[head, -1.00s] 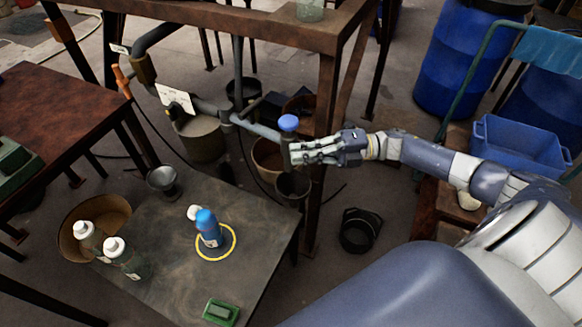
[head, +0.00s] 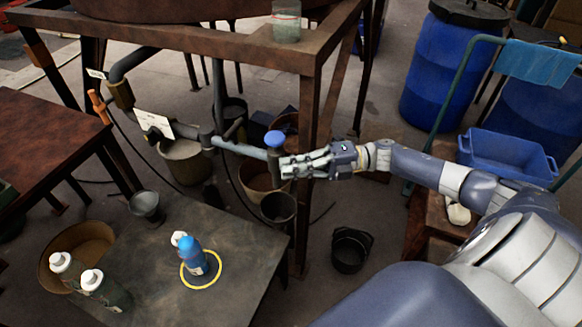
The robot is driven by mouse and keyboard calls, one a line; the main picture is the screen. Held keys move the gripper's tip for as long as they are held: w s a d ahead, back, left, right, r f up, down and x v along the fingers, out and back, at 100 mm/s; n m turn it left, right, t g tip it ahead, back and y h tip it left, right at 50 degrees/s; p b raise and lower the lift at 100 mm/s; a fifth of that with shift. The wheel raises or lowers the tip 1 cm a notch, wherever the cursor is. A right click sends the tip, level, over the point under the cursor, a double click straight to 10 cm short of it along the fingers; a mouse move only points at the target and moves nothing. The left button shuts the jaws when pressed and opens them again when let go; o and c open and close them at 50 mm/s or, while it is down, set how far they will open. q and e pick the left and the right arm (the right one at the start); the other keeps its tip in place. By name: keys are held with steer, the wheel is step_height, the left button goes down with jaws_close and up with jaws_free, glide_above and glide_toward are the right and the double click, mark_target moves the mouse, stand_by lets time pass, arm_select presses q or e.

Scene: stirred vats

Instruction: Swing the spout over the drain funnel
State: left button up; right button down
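The spout (head: 240,147) is a grey pipe that runs right from the piping under the rusty frame. Its outer end has an upright stem with a blue knob (head: 274,139) on top. My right gripper (head: 285,166) is at this stem, just below the knob, with its fingers pointing left. The fingertips overlap the stem in the view, so I cannot tell whether they are closed around it. A dark funnel-like cup (head: 278,209) shows below the spout's end. A grey metal funnel (head: 147,206) stands further left at the dark table's back corner. My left gripper is out of view.
The dark table (head: 215,300) holds a blue bottle (head: 190,256) inside a yellow ring. Two white-capped bottles (head: 92,283) stand at its left. A rusty frame leg (head: 303,170) rises close to my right gripper. A black bucket (head: 351,250) stands on the floor.

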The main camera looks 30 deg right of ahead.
steer(key=v, duration=1.2)
steer(key=w+d+f+m+t+h+p, duration=0.1)
steer(key=w+f+m+t+h, duration=0.2)
steer(key=f+m, duration=0.4)
steer(key=w+d+f+m+t+h, duration=0.1)
steer(key=f+m+t+h, duration=0.3)
steer(key=f, duration=0.5)
steer(key=s+f+m+g+h, duration=0.1)
steer(key=s+f+m+h, duration=0.3)
steer(key=f, duration=0.5)
steer(key=s+f+m+g+h, duration=0.1)
steer(key=s+f+m+h, duration=0.15)
steer(key=f+m, duration=0.45)
steer(key=s+a+f+m+g+h+p, duration=0.1)
steer(key=s+a+f+m+g+h, duration=0.35)
steer(key=s+f, duration=0.95)
steer(key=s+a+f+m+g, duration=0.1)
steer(key=s+a+f+g, duration=0.2)
steer(key=s+a, duration=0.4)
steer(key=s+a+f+m+g+y+p, duration=0.1)
steer(key=s+a+f+g, duration=0.3)
steer(key=s+a, duration=0.3)
steer(key=s+f, duration=0.1)
steer(key=s, duration=0.3)
steer(key=shift+s+a+f+y, duration=0.15)
steer(key=shift+s+a+y, duration=0.1)
steer(key=shift+s+y, duration=0.05)
